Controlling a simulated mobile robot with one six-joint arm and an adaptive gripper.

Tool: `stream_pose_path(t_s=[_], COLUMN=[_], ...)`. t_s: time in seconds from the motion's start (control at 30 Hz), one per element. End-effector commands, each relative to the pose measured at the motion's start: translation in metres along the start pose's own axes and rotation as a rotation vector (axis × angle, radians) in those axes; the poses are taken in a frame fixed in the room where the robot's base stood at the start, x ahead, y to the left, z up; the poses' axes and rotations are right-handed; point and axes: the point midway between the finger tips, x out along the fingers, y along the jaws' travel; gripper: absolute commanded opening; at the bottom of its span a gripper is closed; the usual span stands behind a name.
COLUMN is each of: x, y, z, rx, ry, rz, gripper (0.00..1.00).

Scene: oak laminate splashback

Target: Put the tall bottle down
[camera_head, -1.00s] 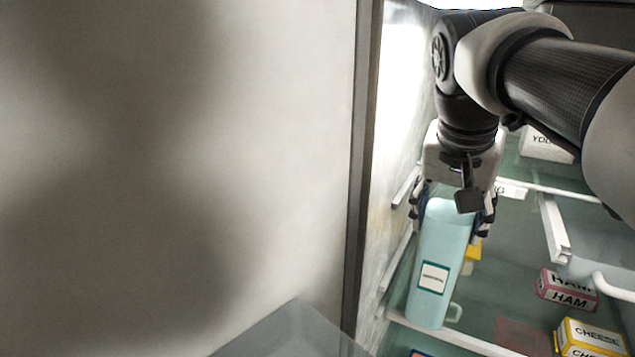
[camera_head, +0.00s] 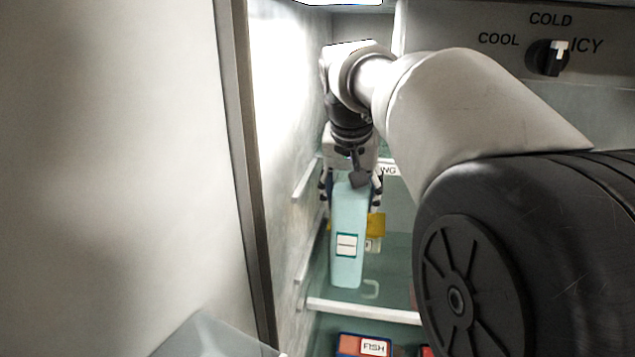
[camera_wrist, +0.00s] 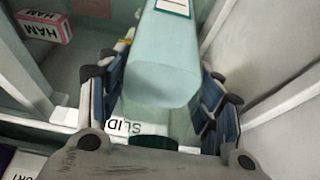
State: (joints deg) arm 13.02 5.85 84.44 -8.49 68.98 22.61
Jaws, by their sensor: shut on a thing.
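The tall bottle (camera_head: 349,215) is pale blue-green with a small white label, and stands roughly upright inside the fridge near its left wall. My gripper (camera_head: 351,190) is shut on its upper part from above. In the wrist view the bottle (camera_wrist: 165,60) lies between the two padded fingers of my gripper (camera_wrist: 167,100). Its base appears close to the glass shelf (camera_head: 395,265), but I cannot tell whether they touch.
A yellow item (camera_head: 376,224) is just behind the bottle, to its right. A fish box (camera_head: 365,345) sits below the white shelf edge (camera_head: 362,311). A pink ham box (camera_wrist: 45,26) shows in the wrist view. The fridge's left wall (camera_head: 285,150) is close by.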

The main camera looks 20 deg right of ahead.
Motion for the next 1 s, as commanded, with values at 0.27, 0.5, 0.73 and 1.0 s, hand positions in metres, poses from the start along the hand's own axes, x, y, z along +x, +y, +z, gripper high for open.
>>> stream_pose_path(t_s=[0.27, 0.5, 0.73, 1.0], x=[-0.0021, 0.0009, 0.0009, -0.0011], y=[-0.0003, -0.0002, -0.0002, -0.0002], z=[-0.0017, 0.0001, 0.0002, -0.0007], rx=[0.001, 0.001, 0.001, 0.001], ry=[0.009, 0.003, 0.003, 0.003], rz=[-0.003, -0.001, -0.001, -0.001], gripper=[0.0, 0.71, 0.8, 0.8])
